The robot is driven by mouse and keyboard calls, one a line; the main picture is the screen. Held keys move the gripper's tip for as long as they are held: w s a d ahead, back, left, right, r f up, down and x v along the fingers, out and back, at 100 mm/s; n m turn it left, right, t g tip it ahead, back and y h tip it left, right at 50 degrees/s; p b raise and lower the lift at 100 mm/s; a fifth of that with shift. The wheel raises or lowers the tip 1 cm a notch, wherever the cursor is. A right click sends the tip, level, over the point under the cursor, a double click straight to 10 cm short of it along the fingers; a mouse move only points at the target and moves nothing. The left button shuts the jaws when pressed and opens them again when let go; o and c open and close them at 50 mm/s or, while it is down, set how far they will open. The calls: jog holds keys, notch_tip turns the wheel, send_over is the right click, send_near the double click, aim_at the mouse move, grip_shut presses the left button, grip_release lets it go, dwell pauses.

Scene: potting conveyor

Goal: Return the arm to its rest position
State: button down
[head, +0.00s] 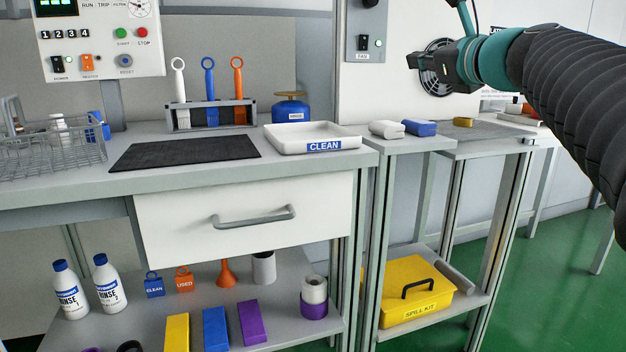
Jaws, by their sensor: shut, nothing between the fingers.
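My arm, in a dark ribbed sleeve with a teal wrist, reaches in from the right edge of the head view. My gripper (418,62) is at the upper right, in front of the wall fan. It is shut with nothing held, and it is well above the side table and apart from everything on it. The fingertips are small and dark in this view.
Below the gripper are white and blue blocks (420,128) and a yellow block (463,122). A white CLEAN tray (312,146) and black mat (185,152) lie on the bench. A yellow spill kit (415,290) sits on the lower shelf. Green floor is free at right.

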jog(key=s+f+n+g+h+p, duration=0.1)
jog(key=s+f+n+g, duration=0.2)
jog(key=f+n, duration=0.6)
jog(key=s+f+n+g+h, duration=0.25)
jog(key=f+n+g, duration=0.2)
jog(key=f, duration=0.85)
jog(key=s+a+f+n+g+h+p, duration=0.1)
jog(key=s+f+n, duration=0.3)
jog(key=s, duration=0.4)
jog(key=s+a+f+n+g+p, duration=0.1)
jog(key=s+f+n+p, duration=0.2)
jog(key=s+f+n, duration=0.2)
jog(key=s+f+n+g+h+p, duration=0.1)
jog(key=s+f+n, duration=0.3)
jog(key=s, duration=0.6)
jog(key=shift+s+a+f+n+g+h+p, duration=0.2)
jog(key=shift+s+a+n+g+h+p, duration=0.2)
jog(key=shift+p, duration=0.5)
